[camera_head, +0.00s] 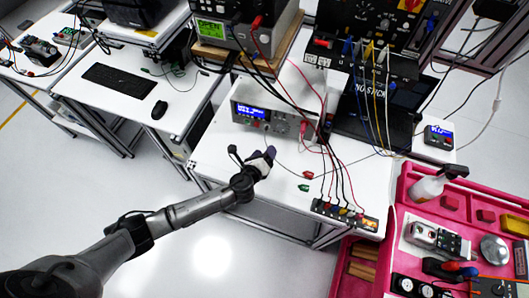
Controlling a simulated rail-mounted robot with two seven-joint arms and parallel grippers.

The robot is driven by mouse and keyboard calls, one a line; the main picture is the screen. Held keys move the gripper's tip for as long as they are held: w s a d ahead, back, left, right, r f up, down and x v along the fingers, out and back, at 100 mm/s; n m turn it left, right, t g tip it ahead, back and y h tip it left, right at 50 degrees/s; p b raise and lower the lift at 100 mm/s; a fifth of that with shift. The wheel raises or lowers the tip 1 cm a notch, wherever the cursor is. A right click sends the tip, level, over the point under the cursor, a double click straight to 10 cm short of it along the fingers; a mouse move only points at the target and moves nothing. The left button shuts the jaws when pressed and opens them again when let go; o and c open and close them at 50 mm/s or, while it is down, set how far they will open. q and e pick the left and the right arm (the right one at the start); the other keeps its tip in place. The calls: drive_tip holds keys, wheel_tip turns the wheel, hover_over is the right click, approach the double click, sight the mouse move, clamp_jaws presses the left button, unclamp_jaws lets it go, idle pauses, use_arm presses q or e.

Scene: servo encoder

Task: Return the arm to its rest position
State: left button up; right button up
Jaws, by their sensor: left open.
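My left arm (185,213) reaches in from the lower left, stretched out toward the white workbench (225,158). My left gripper (265,160) is open over the left front part of the bench, in front of the bench instrument with a blue display (252,112). Its fingers are small in the picture, and I see nothing clearly held between them. I cannot tell whether it touches the bench top. A thin dark wire passes close by the gripper. My right gripper is not in view.
A red clip (308,175) and a green clip (304,188) lie right of the gripper. Cables run down to a terminal strip (345,214) at the bench's front edge. A pink tool tray (403,185) stands at right. Open floor (215,255) lies in front of the bench.

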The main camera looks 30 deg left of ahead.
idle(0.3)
use_arm(q)
drive_tip(key=s+r+n+g+y, duration=0.2)
drive_tip(key=s+r+n+g, duration=0.6)
drive_tip(key=n, duration=1.3)
drive_tip(key=s+a+f+n+g+h, duration=0.1)
drive_tip(key=s+f+n+g, duration=0.1)
drive_tip(key=s, duration=1.1)
drive_tip(key=s+a+f+n+g+h, duration=0.1)
drive_tip(key=s+f+n, duration=0.15)
drive_tip(key=s, duration=1.05)
wheel_tip(320, 180, up, 17)
drive_tip(key=p, duration=1.6)
drive_tip(key=shift+w+f+m+p, duration=0.2)
drive_tip(key=shift+w+m+p, duration=0.15)
drive_tip(key=shift+m, duration=0.1)
